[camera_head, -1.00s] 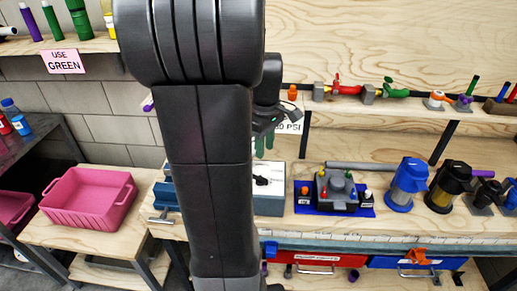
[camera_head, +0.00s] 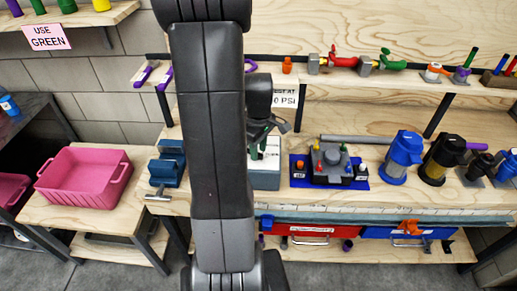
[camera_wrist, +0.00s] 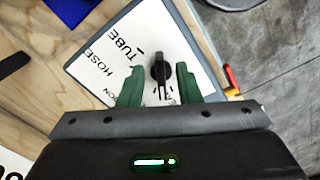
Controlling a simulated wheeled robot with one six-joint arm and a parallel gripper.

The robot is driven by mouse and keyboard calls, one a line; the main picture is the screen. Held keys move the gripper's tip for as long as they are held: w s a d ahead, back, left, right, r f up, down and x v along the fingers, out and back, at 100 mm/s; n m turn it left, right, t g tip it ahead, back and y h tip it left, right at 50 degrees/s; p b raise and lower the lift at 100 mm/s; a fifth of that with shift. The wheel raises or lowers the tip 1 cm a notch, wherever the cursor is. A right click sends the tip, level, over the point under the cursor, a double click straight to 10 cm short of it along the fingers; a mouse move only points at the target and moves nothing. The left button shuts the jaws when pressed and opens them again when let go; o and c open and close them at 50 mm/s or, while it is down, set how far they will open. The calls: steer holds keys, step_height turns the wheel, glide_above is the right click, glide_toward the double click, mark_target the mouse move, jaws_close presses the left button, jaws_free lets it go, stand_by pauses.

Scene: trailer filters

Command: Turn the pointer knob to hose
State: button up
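The pointer knob (camera_wrist: 160,68) is black and stands on a white panel (camera_wrist: 115,62) with printed words, among them TUBE and HOSE; another word is partly hidden. My gripper (camera_wrist: 160,88) is open in the wrist view, its green fingers on either side of the knob with gaps, apart from it. In the head view my gripper (camera_head: 258,150) is over the panel box (camera_head: 264,180), and the knob is mostly hidden behind it. Which word the knob points to I cannot tell.
A blue mat with a grey fixture (camera_head: 331,168) stands right of the box. A pink bin (camera_head: 85,178) stands farther left. Blue and black filter units (camera_head: 402,157) stand at right.

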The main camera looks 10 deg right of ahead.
steer(key=shift+f, duration=0.35)
jaws_close()
